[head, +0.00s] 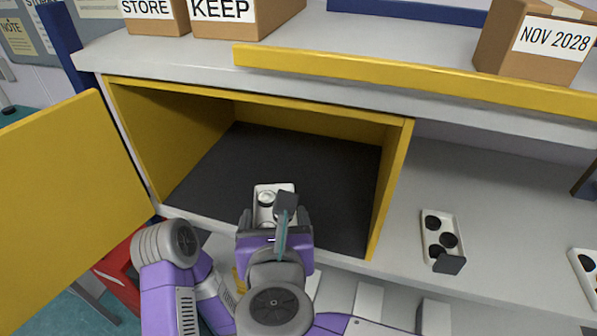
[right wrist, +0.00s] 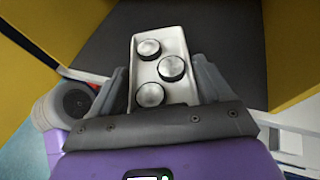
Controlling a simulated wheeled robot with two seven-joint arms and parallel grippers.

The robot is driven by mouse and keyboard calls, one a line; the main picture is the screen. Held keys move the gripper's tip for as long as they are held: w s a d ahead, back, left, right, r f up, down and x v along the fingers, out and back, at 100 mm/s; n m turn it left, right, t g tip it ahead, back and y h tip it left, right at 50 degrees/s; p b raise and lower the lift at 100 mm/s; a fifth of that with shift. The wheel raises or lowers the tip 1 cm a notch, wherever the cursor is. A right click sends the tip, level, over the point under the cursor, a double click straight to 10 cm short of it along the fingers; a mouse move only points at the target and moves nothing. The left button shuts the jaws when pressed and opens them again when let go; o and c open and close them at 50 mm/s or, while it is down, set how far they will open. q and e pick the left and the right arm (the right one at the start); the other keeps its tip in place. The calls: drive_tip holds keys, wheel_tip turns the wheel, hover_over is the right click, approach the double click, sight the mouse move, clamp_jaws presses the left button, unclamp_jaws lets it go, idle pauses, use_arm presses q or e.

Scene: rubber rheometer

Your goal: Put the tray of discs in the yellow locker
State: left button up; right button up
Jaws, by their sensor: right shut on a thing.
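The tray of discs (head: 285,189) is a small white tray. In the right wrist view the tray (right wrist: 172,37) holds three round silvery discs (right wrist: 171,68). My right gripper (head: 273,215) is shut on the tray, with one grey finger on each long side. The tray is at the front opening of the yellow locker (head: 396,185), its far end over the dark locker floor (head: 300,155). I cannot tell whether it touches the floor. The locker is open and looks empty inside. Its yellow door (head: 70,200) is swung out to the left. My left gripper does not show.
Another white tray with black discs (head: 429,223) stands on the grey shelf right of the locker, and one more (head: 582,256) is at the right edge. Cardboard boxes (head: 235,25) stand on the shelf above. The locker's side walls bound the opening.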

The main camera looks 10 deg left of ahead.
drive_tip(key=p, duration=0.2)
hover_over(305, 193)
drive_tip(key=shift+f, duration=0.95)
wheel_tip(305, 193, down, 5)
drive_tip(key=shift+s+b, duration=0.1)
drive_tip(key=shift+b, duration=0.95)
drive_tip(key=shift+w+f, duration=0.1)
drive_tip(key=shift+w, duration=0.1)
drive_tip(key=shift+s, duration=0.1)
drive_tip(key=shift+f, duration=0.1)
drive_tip(key=o, duration=1.1)
